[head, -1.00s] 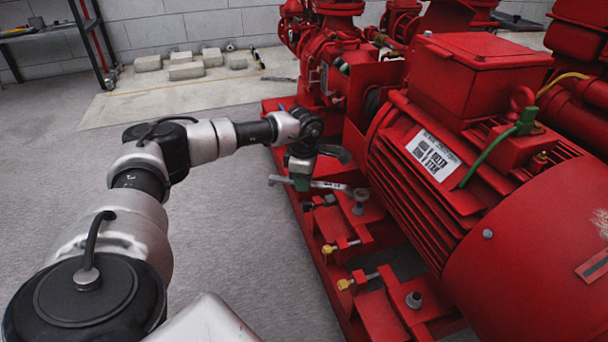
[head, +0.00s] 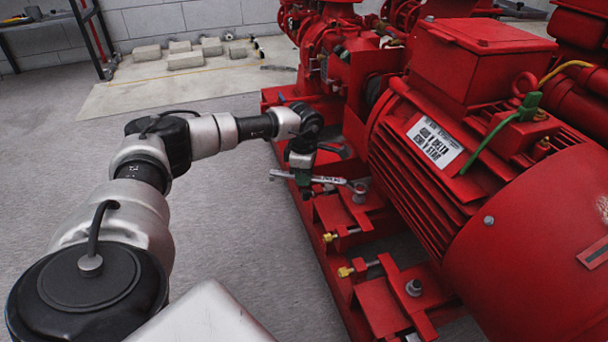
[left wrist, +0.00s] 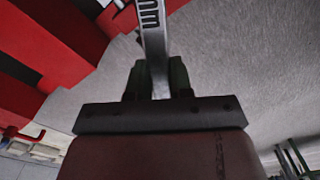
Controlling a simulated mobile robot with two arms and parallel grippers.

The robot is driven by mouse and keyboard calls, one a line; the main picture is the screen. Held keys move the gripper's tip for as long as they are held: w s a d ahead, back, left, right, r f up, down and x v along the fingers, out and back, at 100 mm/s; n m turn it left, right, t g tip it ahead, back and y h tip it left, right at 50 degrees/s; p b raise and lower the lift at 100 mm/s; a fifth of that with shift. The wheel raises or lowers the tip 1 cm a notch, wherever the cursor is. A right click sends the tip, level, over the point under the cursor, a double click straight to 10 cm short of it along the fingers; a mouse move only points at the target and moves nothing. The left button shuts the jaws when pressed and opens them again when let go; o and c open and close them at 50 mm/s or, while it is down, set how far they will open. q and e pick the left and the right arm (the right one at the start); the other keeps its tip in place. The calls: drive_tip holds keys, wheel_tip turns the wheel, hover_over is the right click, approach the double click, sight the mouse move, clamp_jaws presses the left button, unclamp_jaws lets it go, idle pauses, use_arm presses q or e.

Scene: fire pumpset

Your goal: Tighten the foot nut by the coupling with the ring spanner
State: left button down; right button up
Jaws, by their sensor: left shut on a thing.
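My left gripper (head: 302,179) is shut on the ring spanner (head: 329,180), a silver bar lying roughly level. In the left wrist view the spanner (left wrist: 154,42) runs between the two dark fingers (left wrist: 156,82). In the head view its ring end is at the foot nut by the coupling (head: 359,188), on the red motor foot. I cannot tell whether the ring is fully seated around the nut. Another foot nut (head: 413,288) sits on the nearer motor foot, clear of the spanner. My right gripper is not in view.
The red motor (head: 470,185) stands close on the right of the nut. Brass-tipped bolts (head: 346,271) stick out along the red base frame (head: 335,290). Open grey floor (head: 240,220) lies left of the frame. Concrete blocks (head: 186,60) stand far back.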

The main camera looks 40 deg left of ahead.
use_arm(q)
drive_tip(key=shift+f+b, duration=0.5)
drive_tip(key=shift+f, duration=0.8)
drive_tip(key=w+a+m+b, duration=0.2)
drive_tip(key=w+m+b, duration=0.3)
drive_tip(key=w+m, duration=0.2)
drive_tip(key=shift+w+b, duration=0.4)
drive_tip(key=shift+w, duration=0.7)
drive_tip(key=shift+s+r+p, duration=0.1)
drive_tip(key=shift+p, duration=0.35)
idle(0.4)
drive_tip(key=shift+s+p, duration=0.15)
drive_tip(key=shift+p, duration=0.25)
drive_tip(key=shift+s, duration=0.1)
idle(0.3)
drive_tip(key=shift+p, duration=0.35)
